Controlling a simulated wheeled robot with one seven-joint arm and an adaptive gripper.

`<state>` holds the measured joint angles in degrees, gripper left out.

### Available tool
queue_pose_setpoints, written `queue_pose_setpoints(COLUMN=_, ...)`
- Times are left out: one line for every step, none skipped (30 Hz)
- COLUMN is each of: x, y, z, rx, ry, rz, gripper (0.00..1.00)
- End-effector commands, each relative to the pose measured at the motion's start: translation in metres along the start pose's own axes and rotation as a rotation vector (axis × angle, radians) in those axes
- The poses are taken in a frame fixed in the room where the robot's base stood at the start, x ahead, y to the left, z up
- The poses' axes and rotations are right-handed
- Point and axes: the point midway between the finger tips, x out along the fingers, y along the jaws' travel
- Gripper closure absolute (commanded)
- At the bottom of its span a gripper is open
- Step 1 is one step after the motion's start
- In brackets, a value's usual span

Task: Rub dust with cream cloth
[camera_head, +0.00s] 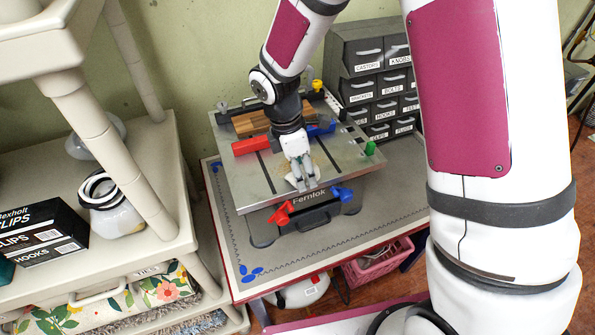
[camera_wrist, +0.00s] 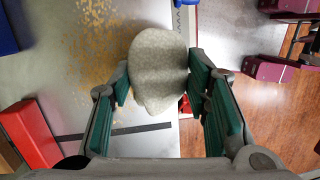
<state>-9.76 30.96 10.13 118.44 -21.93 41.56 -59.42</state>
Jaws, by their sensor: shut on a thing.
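My gripper (camera_head: 303,184) is over the front part of the grey metal top (camera_head: 240,190) of the Fernlok bench tool. It is shut on the cream cloth (camera_wrist: 158,65), a bunched, rounded piece between the green-padded fingers of my gripper (camera_wrist: 160,88) in the wrist view. In the head view little of the cloth shows around the fingertips. Dust (camera_wrist: 95,45), a scatter of tan flecks, lies on the metal top left of the cloth in the wrist view. I cannot tell whether the cloth touches the top.
A red block (camera_head: 252,146), a blue block (camera_head: 321,129) and a wooden board (camera_head: 248,123) are on the metal top. Red (camera_head: 280,213) and blue (camera_head: 342,194) knobs stick out in front. Labelled drawers (camera_head: 375,70) stand behind; a cream shelf (camera_head: 150,245) is at left.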

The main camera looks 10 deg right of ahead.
Motion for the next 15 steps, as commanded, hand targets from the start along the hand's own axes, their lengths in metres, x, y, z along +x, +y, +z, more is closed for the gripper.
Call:
queue_pose_setpoints(x=0.001, y=0.003, z=0.0, rx=0.001, ry=0.0, rz=0.0, gripper=0.79)
queue_pose_setpoints(x=0.001, y=0.004, z=0.0, rx=0.001, ry=0.0, rz=0.0, gripper=0.79)
queue_pose_setpoints(x=0.001, y=0.007, z=0.0, rx=0.001, ry=0.0, rz=0.0, gripper=0.79)
queue_pose_setpoints(x=0.0, y=0.01, z=-0.001, rx=0.001, ry=0.0, rz=0.001, gripper=0.79)
queue_pose_setpoints(x=0.0, y=0.013, z=-0.001, rx=0.001, ry=0.001, rz=0.002, gripper=0.79)
queue_pose_setpoints(x=0.0, y=0.016, z=-0.001, rx=0.001, ry=0.001, rz=0.002, gripper=0.79)
queue_pose_setpoints(x=-0.001, y=0.018, z=-0.001, rx=0.001, ry=0.001, rz=0.002, gripper=0.79)
queue_pose_setpoints(x=-0.001, y=0.021, z=-0.001, rx=0.001, ry=0.0, rz=0.001, gripper=0.79)
queue_pose_setpoints(x=-0.001, y=0.024, z=-0.001, rx=0.001, ry=0.0, rz=0.001, gripper=0.79)
queue_pose_setpoints(x=-0.002, y=0.026, z=-0.002, rx=0.002, ry=0.0, rz=0.001, gripper=0.79)
queue_pose_setpoints(x=-0.002, y=0.029, z=-0.002, rx=0.002, ry=0.001, rz=0.002, gripper=0.79)
queue_pose_setpoints(x=-0.003, y=0.031, z=-0.002, rx=0.002, ry=0.001, rz=0.002, gripper=0.79)
queue_pose_setpoints(x=-0.003, y=0.032, z=-0.002, rx=0.002, ry=0.001, rz=0.001, gripper=0.79)
queue_pose_setpoints(x=-0.004, y=0.033, z=-0.002, rx=0.002, ry=0.0, rz=0.0, gripper=0.79)
queue_pose_setpoints(x=-0.004, y=0.033, z=-0.002, rx=0.002, ry=0.0, rz=0.0, gripper=0.79)
